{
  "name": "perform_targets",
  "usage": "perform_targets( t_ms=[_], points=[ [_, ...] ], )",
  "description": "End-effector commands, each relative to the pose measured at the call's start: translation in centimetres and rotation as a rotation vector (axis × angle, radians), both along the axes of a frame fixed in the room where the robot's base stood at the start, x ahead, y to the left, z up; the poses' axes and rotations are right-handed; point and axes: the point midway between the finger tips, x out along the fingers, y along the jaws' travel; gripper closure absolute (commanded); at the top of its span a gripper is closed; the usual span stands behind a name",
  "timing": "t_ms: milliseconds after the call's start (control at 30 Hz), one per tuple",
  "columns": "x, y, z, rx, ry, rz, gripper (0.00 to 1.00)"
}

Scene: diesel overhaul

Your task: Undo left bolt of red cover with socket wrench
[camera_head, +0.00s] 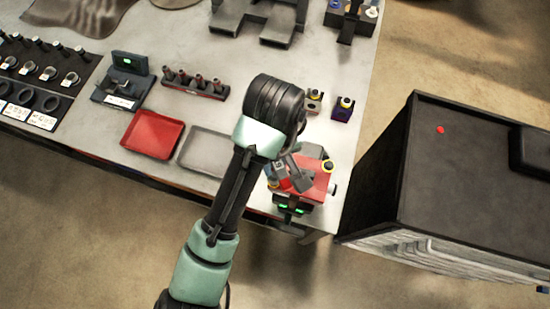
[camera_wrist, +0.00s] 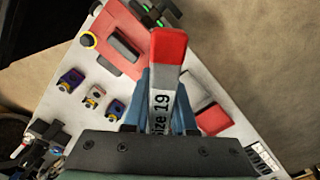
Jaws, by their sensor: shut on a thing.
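The red cover (camera_head: 318,185) sits on a device at the table's near right corner. It also shows in the wrist view (camera_wrist: 110,24), with a grey block on top. The cover's left side is mostly hidden by my arm and the tool, so I cannot make out the left bolt clearly. My gripper (camera_wrist: 160,100) has blue fingers shut on the socket wrench (camera_wrist: 166,72), marked "Size 19", with a red end. The wrench appears over or beside the cover; contact cannot be told.
A red tray (camera_head: 152,135) and a grey tray (camera_head: 203,150) lie left of my arm. Small coloured blocks (camera_head: 344,108) stand behind the cover. A rack of several parts (camera_head: 196,82) is further back. A large dark cabinet (camera_head: 455,180) stands close on the right.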

Motion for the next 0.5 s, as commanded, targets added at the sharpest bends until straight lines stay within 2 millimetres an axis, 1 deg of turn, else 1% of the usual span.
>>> perform_targets(
  t_ms=[500],
  points=[
    [0.04, 0.1, -0.07, 0.001, -0.002, -0.455, 1.0]
  ],
)
